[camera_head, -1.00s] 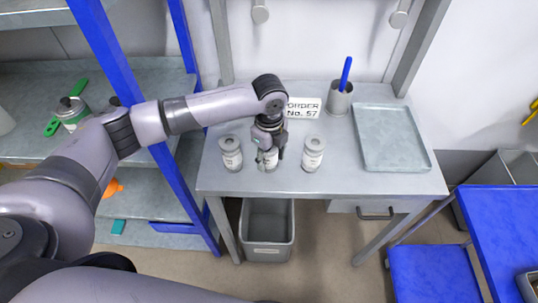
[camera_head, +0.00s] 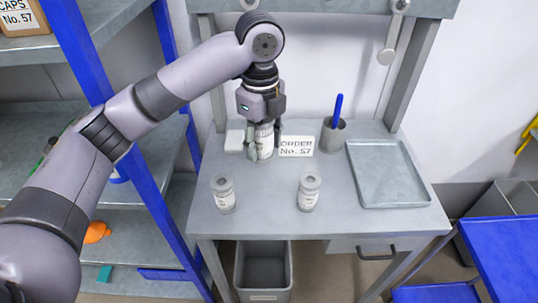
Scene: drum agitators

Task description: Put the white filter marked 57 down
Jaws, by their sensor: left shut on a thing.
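My left gripper (camera_head: 264,147) is shut on a small white cylinder with a label (camera_head: 265,142), at the back of the grey table (camera_head: 265,207), left of the order sign. Its fingers hide part of the cylinder and I cannot read a number on it. It looks upright; I cannot tell whether its base touches the table. Two similar labelled canisters with grey tops stand nearer the front, one at left (camera_head: 223,194) and one at right (camera_head: 309,192). My right gripper is not in view.
A white sign reading "ORDER No. 57" (camera_head: 297,146) stands right of my gripper. A small white block (camera_head: 234,140) lies left of it. A cup with a blue stick (camera_head: 334,135) and an empty grey tray (camera_head: 388,174) are at right. The table between the two canisters is clear.

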